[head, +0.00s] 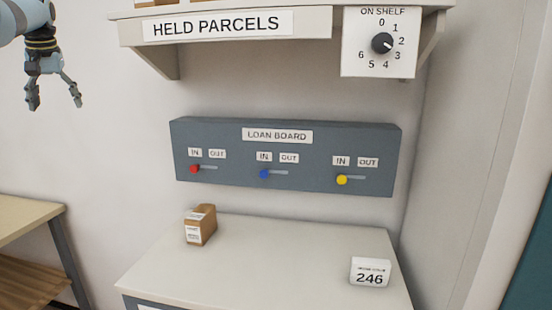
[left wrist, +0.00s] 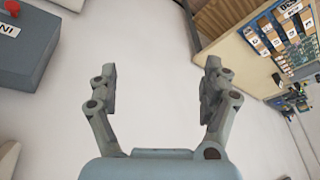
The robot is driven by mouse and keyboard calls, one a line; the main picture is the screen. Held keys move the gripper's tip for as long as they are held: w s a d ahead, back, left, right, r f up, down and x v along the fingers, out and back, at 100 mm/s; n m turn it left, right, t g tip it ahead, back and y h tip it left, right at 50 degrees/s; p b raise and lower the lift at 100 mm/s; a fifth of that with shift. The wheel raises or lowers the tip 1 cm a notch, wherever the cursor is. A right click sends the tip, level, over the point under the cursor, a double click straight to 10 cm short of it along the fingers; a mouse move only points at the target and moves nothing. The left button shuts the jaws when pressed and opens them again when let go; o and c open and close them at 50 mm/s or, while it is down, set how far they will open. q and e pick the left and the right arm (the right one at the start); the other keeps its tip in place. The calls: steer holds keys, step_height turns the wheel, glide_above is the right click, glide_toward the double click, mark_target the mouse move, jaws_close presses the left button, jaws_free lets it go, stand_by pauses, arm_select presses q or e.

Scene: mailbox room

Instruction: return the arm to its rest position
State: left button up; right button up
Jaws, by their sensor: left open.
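My left gripper (head: 54,97) hangs at the upper left in the head view, with its fingers pointing down. Its fingers are apart and nothing is between them. In the left wrist view my left gripper (left wrist: 158,80) also shows open and empty in front of a bare white surface. It touches nothing in either view. Part of my left arm (head: 22,18) enters from the upper left corner. My right gripper is in neither view.
A shelf marked HELD PARCELS (head: 240,45) with a dial (head: 382,43) is at the top. Below it are a loan board (head: 290,180) with three sliders and a counter (head: 270,260) bearing a small box (head: 200,226) and a 246 sign (head: 370,272). A wooden table (head: 22,215) stands left.

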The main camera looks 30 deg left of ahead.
arm_select(q)
steer(key=s+a+f+m+g+y, duration=0.1)
steer(key=s+a+f+y, duration=0.15)
steer(key=f, duration=0.55)
steer(key=s+a+f+m+g+y, duration=0.15)
steer(key=a+f, duration=0.25)
steer(key=f, duration=0.4)
steer(key=s+a+f+m+t+y, duration=0.3)
steer(key=s+f+m, duration=0.4)
steer(key=s+f, duration=0.85)
steer(key=s+d+f+m, duration=0.3)
steer(key=s+f+m, duration=0.2)
steer(key=s+f, duration=0.45)
steer(key=s+d+f+n+h, duration=0.1)
steer(key=s+d+f+h, duration=0.25)
steer(key=d+f, duration=0.85)
steer(key=s+d+f+n+h, duration=0.15)
steer(key=s+d+f, duration=0.35)
steer(key=d+f, duration=0.65)
steer(key=s+d+f+n+g+h+b, duration=0.15)
steer(key=d+f, duration=0.25)
steer(key=d, duration=1.4)
steer(key=s+d+f+h, duration=0.1)
steer(key=d+f+h, duration=0.3)
steer(key=d, duration=1.5)
step_height(320, 180, down, 24)
steer(key=s+b, duration=0.1)
steer(key=b, duration=2.2)
steer(key=shift+s+a+y, duration=0.2)
steer(key=shift+a+y, duration=0.25)
